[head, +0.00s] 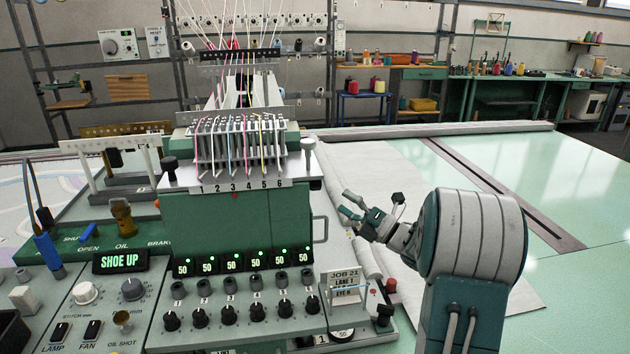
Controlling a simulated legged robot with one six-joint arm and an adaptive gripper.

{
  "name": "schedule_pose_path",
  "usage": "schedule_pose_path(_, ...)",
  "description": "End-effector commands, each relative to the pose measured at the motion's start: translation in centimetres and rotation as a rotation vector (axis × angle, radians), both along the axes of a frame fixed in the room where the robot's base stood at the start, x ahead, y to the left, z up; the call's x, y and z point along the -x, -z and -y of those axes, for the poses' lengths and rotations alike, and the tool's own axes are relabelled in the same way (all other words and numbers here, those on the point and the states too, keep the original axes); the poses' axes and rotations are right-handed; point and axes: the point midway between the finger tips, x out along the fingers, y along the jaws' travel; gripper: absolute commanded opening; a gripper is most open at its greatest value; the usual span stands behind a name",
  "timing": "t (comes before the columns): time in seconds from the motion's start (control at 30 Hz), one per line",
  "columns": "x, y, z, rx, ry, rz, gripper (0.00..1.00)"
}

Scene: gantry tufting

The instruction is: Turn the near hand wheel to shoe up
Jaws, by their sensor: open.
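My gripper (348,206) is open and empty, its fingers pointing left, just right of the green tufting head (235,225). A round black-and-white part (342,335) shows low at the machine's front, under the job card and beside a label 1. It may be the near hand wheel, but it is small and partly hidden, so I cannot tell for sure. My gripper is above it and apart from it.
The job card (343,288) stands at the head's lower right corner. Several black knobs (228,314) line the front panel. A red button (391,285) is below my gripper. White cloth (375,165) and a pale green table (565,195) lie open to the right.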

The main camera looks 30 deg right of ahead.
Motion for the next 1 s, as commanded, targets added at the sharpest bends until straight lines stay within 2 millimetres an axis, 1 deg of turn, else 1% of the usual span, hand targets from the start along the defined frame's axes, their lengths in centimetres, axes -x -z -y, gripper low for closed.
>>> schedule_pose_path(0.03, -0.8, -0.4, -0.6, 0.000, -0.004, 0.001, 0.84)
schedule_pose_path(0.2, -3.4, -1.4, -2.1, -0.001, -0.003, 0.000, 0.84)
schedule_pose_path(0.4, -5.9, -2.5, -3.6, -0.002, -0.002, -0.001, 0.84)
schedule_pose_path(0.6, -6.9, -2.9, -4.2, -0.004, 0.000, -0.002, 0.84)
schedule_pose_path(0.83, -6.9, -3.0, -4.2, -0.005, 0.001, -0.002, 0.84)
schedule_pose_path(0.87, -6.9, -3.0, -4.2, -0.005, 0.001, -0.002, 0.75)
schedule_pose_path(0.9, -6.9, -3.0, -4.2, -0.005, 0.001, -0.002, 0.57)
schedule_pose_path(0.97, -6.9, -3.0, -4.2, -0.005, 0.001, -0.002, 0.30)
schedule_pose_path(1.0, -6.9, -2.9, -4.2, -0.004, 0.002, -0.002, 0.22)
